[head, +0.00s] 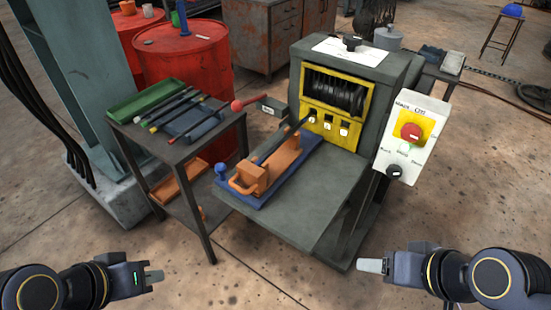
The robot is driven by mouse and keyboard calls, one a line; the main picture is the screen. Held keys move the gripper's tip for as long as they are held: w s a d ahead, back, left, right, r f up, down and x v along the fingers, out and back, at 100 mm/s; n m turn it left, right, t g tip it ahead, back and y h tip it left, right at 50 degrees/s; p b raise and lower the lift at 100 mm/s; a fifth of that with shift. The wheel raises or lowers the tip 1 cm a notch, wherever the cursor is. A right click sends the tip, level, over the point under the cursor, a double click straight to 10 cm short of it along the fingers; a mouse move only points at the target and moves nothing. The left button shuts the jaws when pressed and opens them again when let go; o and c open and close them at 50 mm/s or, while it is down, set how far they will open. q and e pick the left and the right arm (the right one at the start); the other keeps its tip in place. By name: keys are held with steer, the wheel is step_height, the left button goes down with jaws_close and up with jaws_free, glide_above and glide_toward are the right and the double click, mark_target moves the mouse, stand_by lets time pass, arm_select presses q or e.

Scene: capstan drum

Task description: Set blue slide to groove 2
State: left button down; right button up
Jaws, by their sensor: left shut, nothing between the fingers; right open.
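The blue slide (287,175) lies on the grey table of the machine, with a blue knob at its near left end. An orange carriage with a handle (262,178) sits on it, and a dark bar points from it towards the yellow panel (327,124). Small pale tags are on that panel; their numbers are too small to read. The dark grooved drum (336,93) shows in the yellow frame's window. My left gripper (154,276) is shut and empty, low and left of the slide. My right gripper (372,266) is open and empty, low and right of the machine table, apart from everything.
A control box (409,140) with a red button and a black knob stands at the machine's right. A side table (222,139) at left holds a green tray (147,99) and several bars. Floor in front is clear.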

arm_select(q)
steer(key=c, duration=2.1)
jaws_free()
steer(key=shift+c, duration=0.2)
steer(key=shift+o, duration=2.5)
steer(key=shift+w+d+n+h, duration=0.3)
steer(key=shift+d+n, duration=0.05)
steer(key=shift+n, duration=0.05)
steer(key=o, duration=0.6)
steer(key=w+d+n+h, duration=0.1)
steer(key=w, duration=0.1)
steer(key=w+d+n+g+h, duration=0.1)
steer(key=w+n, duration=0.1)
steer(key=w+d+n+g+h+b, duration=0.1)
steer(key=w, duration=0.1)
steer(key=shift+d+h, duration=0.4)
steer(key=n+t+h+b, duration=0.1)
steer(key=n+t+h, duration=0.55)
steer(key=n, duration=1.25)
glide_toward(219, 165)
steer(key=w+d+f, duration=0.1)
steer(key=d, duration=0.1)
steer(key=shift+t, duration=0.35)
steer(key=x, duration=0.8)
steer(key=shift+f+p, duration=0.2)
steer(key=shift+p, duration=0.1)
steer(key=shift+s, duration=0.1)
steer(key=shift+c, duration=0.4)
